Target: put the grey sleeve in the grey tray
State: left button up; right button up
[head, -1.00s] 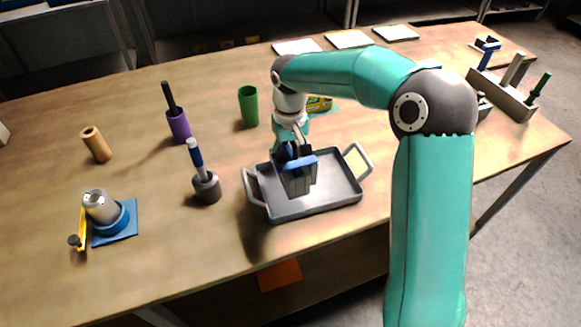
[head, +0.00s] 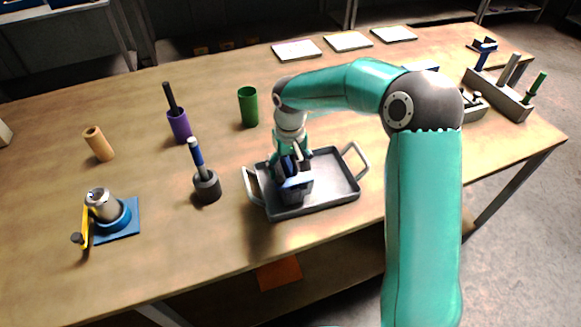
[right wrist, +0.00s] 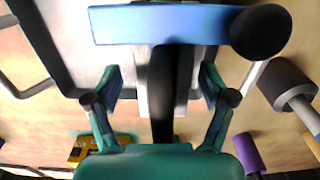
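The grey tray (head: 329,200) lies on the bench, a shallow tray with a handle at each end; its rim also shows in the right wrist view (right wrist: 42,52). My right gripper (head: 293,169) points down over the tray's left half. My left gripper is not in view.
Left of the tray stands a dark grey cylinder (head: 207,188) with a blue-handled rod. Behind are purple (head: 180,127) and green (head: 248,108) cylinders. A tan cylinder (head: 99,145) and a blue-based fixture (head: 119,222) stand further left. A grey rack (head: 497,95) stands at right.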

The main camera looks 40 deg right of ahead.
jog(key=shift+s+f, duration=0.15)
jog(key=shift+f, duration=0.45)
jog(key=shift+w+d+r, duration=0.1)
jog(key=shift+w+r, duration=0.1)
jog(key=shift+r, duration=0.35)
jog(key=r, duration=1)
jog(key=shift+w+r, duration=0.1)
jog(key=shift+w, duration=0.2)
jog(key=shift+s+r, duration=0.1)
jog(key=shift+r, duration=0.35)
